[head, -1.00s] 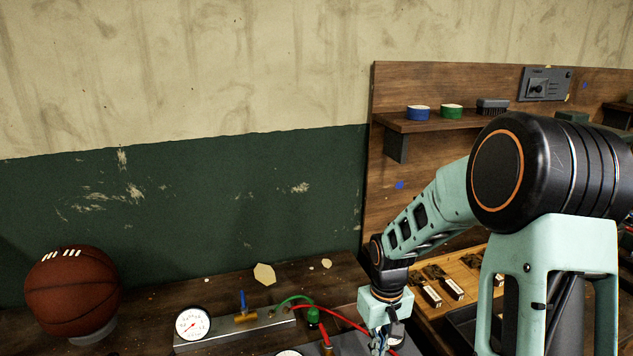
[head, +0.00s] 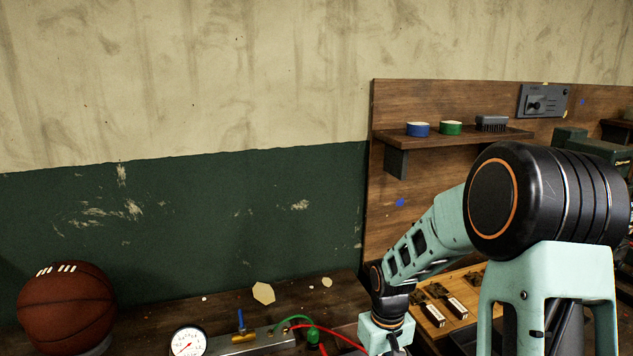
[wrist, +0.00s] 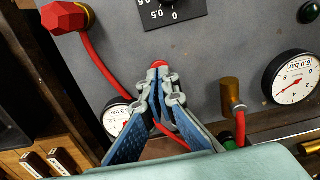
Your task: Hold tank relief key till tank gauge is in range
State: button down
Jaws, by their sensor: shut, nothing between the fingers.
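My gripper (wrist: 160,78) is shut and empty in the wrist view, its fingertips at a small red key (wrist: 158,63) on a grey panel (wrist: 195,50). The fingertips hide part of the key; I cannot tell whether they press it. A round white gauge (wrist: 293,78) marked 6.0 bar is at the right of the panel. Another gauge (wrist: 115,118) lies partly behind my left finger. Which one is the tank gauge I cannot tell. In the head view my gripper's fingers are below the frame.
A red knob (wrist: 67,17) and a scaled dial (wrist: 172,12) are on the panel. A red hose (wrist: 97,70) crosses it. A brass fitting (wrist: 230,92) stands right of my gripper. The head view shows a gauge (head: 186,343), a blue-handled valve (head: 241,322) and a basketball (head: 66,305).

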jog(key=shift+f, duration=0.2)
dwell(0.6)
jog(key=shift+f+b, duration=0.95)
jog(key=shift+f, duration=0.05)
dwell(6.2)
